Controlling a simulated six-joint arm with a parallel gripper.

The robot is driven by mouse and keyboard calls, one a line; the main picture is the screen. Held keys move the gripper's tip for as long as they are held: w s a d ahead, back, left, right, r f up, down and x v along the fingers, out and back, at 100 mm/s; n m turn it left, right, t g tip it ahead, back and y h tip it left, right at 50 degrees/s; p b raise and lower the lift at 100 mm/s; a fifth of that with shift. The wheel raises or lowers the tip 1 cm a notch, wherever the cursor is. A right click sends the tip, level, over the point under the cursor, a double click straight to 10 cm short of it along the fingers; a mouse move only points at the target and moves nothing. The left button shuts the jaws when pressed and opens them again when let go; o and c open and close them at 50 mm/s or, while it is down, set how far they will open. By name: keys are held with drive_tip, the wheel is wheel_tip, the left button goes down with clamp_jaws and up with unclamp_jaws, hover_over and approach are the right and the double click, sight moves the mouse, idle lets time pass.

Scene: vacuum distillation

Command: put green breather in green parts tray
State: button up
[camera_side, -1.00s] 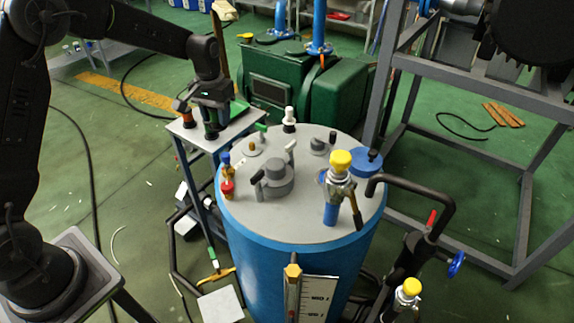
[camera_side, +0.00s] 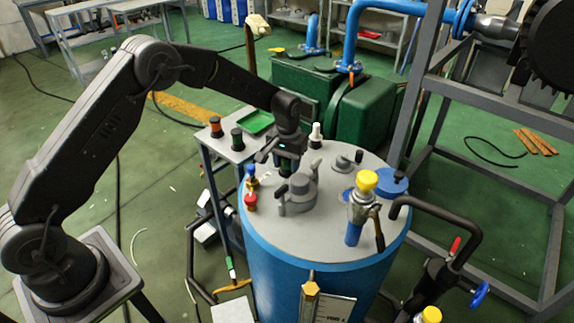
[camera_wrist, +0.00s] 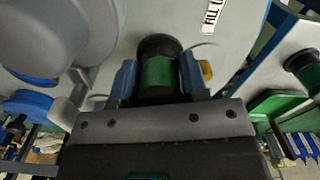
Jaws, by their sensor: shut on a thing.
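My gripper (camera_side: 287,163) is over the lid of the blue tank, shut on a black cylinder with a green band, the green breather (camera_wrist: 159,76). In the wrist view it sits between the two blue fingers. I cannot tell whether its lower end touches the lid. The green parts tray (camera_side: 258,121) lies at the back of the small side table, left of and behind my gripper, and looks empty. A second black cylinder with a green band (camera_side: 237,140) stands upright on that table in front of the tray.
A black cylinder with an orange band (camera_side: 216,127) stands on the side table. The tank lid (camera_side: 310,235) carries a grey central fitting (camera_side: 298,192), a white-topped fitting (camera_side: 316,133), a yellow-capped valve (camera_side: 362,195) and red and blue fittings. A brass piece (camera_wrist: 207,70) shows beside the right finger.

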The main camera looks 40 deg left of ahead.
drive_tip(key=shift+f, duration=0.55)
drive_tip(key=shift+f, duration=0.1)
drive_tip(key=o, duration=0.9)
drive_tip(key=shift+o, duration=0.2)
